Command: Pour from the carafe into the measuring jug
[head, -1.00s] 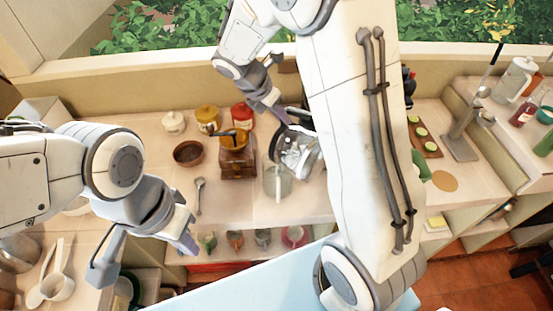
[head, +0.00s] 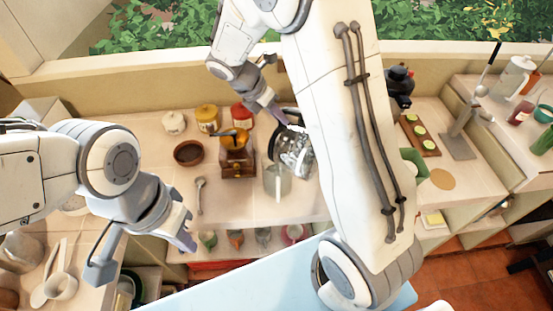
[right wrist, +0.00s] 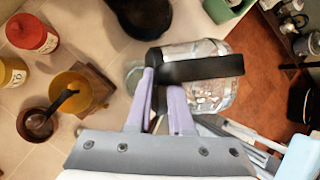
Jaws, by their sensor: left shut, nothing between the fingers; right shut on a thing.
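The glass carafe (head: 296,158), with a black handle and rim band, is held in the air, tilted, above and slightly right of the measuring jug (head: 275,184). The clear jug stands on the counter; a pale vertical streak shows in it, and I cannot tell whether it is liquid. My right gripper (head: 272,106) is shut on the carafe's handle. In the right wrist view, its purple fingers (right wrist: 160,84) grip the black handle and the carafe body (right wrist: 208,98) lies sideways. My left gripper (head: 187,240) is shut and empty, in front of the counter at left.
A coffee grinder (head: 238,162) stands left of the jug, with a brown bowl (head: 188,153) and a spoon (head: 200,195). Red (head: 242,115), yellow (head: 208,118) and white jars stand behind. Several cups sit on the shelf below. My right arm hides part of the counter.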

